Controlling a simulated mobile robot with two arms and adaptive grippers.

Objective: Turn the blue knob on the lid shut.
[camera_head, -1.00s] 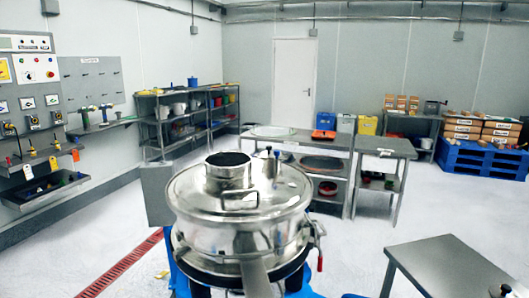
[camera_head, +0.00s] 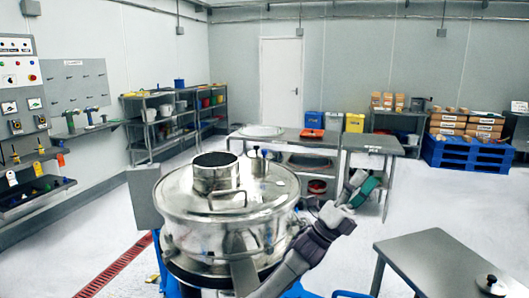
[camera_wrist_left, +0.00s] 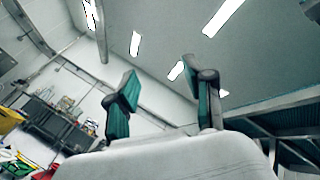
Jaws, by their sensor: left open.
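The round steel sifter (camera_head: 215,232) stands in front of me with its shiny lid (camera_head: 180,192) on top. The lid carries a wide open spout (camera_head: 215,175), a loop handle and a small fitting (camera_head: 257,162) with dark knob-like tops near its far edge. I cannot make out blue on this fitting. My left gripper (camera_head: 362,188) is in the air to the right of the lid, apart from it. In the left wrist view its two fingers (camera_wrist_left: 163,88) stand apart with nothing between them, pointing at wall and ceiling. My right gripper is not in view.
A steel table (camera_head: 445,262) stands at the lower right, with a small dark-knobbed item on its corner. Workbenches (camera_head: 370,143) and loaded shelves (camera_head: 150,122) stand behind. A blue pallet (camera_head: 465,155) with boxes is at the back right. The floor between is clear.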

